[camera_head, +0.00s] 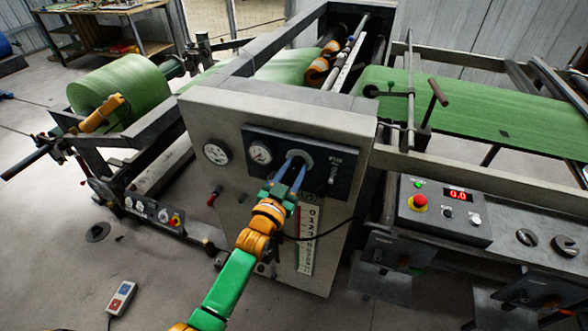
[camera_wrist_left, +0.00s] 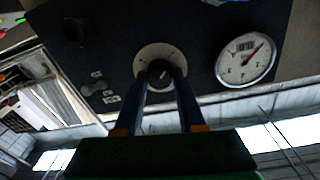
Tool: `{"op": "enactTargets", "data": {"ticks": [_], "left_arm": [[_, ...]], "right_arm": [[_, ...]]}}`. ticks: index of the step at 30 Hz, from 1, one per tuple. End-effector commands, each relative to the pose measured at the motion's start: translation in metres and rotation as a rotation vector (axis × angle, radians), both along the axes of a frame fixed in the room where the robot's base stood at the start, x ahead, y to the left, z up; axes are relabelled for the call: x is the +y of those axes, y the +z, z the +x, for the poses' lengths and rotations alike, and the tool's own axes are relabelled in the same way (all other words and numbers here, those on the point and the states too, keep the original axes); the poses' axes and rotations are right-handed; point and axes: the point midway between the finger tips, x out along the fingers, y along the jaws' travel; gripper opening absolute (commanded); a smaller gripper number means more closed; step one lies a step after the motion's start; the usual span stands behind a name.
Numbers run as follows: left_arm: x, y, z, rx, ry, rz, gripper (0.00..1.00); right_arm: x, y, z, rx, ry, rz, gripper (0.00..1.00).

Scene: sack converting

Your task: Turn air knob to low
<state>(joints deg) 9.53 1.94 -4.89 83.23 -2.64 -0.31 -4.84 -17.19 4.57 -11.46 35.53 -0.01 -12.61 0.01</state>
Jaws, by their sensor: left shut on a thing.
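The air knob (camera_wrist_left: 161,70) is a small dark knob with a light pointer mark, at the middle of a pale round dial plate on a dark panel. In the head view its dial plate (camera_head: 300,157) shows at the panel's middle, partly covered by my fingers. My left gripper (camera_head: 297,162) reaches up from below, its two blue fingers at the dial. In the left wrist view the gripper (camera_wrist_left: 162,72) has a fingertip on each side of the knob, shut on it. The dial's markings are too small to read. My right gripper is not in view.
Beside the knob on the panel is a round pressure gauge (camera_head: 260,152), with another gauge (camera_head: 216,152) on the grey housing to its left. A small switch (camera_head: 334,165) is right of the knob. A control box (camera_head: 444,210) with a red button stands at right.

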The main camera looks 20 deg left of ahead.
Motion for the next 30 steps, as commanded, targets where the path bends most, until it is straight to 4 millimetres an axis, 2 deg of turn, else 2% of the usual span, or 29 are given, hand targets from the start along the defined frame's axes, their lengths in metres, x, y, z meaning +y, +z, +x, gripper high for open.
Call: {"op": "enactTargets", "data": {"ticks": [7, 8, 9, 11, 21, 23, 30], "left_arm": [[0.0, 0.004, 0.001, -0.01, 0.0, -0.002, 0.0], [0.0, 0.004, 0.001, -0.01, 0.0, -0.002, 0.44], [0.0, 0.004, 0.001, -0.009, 0.0, -0.002, 0.55], [0.0, 0.003, 0.0, -0.008, 0.0, -0.001, 0.69], [0.0, 0.001, -0.004, -0.003, 0.0, 0.001, 0.69], [0.001, 0.0, -0.011, -0.003, 0.0, 0.001, 0.69], [0.004, -0.003, -0.057, -0.003, -0.001, 0.0, 0.69]], "right_arm": [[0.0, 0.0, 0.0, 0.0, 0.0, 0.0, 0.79], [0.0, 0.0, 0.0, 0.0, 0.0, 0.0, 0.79], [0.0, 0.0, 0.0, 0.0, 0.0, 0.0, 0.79], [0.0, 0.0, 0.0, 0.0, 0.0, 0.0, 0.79], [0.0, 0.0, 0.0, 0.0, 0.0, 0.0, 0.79], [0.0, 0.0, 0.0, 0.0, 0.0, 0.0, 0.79], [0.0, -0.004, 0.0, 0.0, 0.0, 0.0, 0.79]]}}
